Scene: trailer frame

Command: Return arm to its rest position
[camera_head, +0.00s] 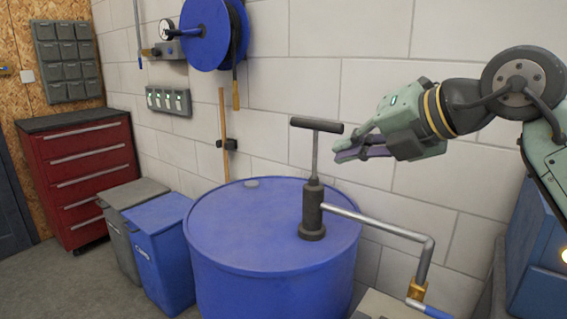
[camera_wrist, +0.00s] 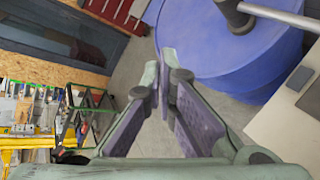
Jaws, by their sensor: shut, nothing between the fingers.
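My gripper (camera_head: 343,152) is raised at the right in the head view, pointing left, just right of the T-handle of a hand pump. Its fingers look close together and empty. The wrist view shows the two fingers (camera_wrist: 168,68) with purple-grey inner pads, nearly meeting at the tips, with nothing between them. The arm reaches in from the right edge of the head view. The pump (camera_head: 312,205) stands upright on a blue drum (camera_head: 240,230), with its dark handle (camera_head: 316,125) at the top. I cannot tell whether the gripper touches the handle.
A pipe (camera_head: 375,226) runs right from the pump to a brass fitting (camera_head: 417,290). A blue bin (camera_head: 160,250) and a grey bin (camera_head: 120,235) stand left of the drum. A red drawer cabinet (camera_head: 85,180) is further left. A block wall (camera_head: 340,60) lies close behind.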

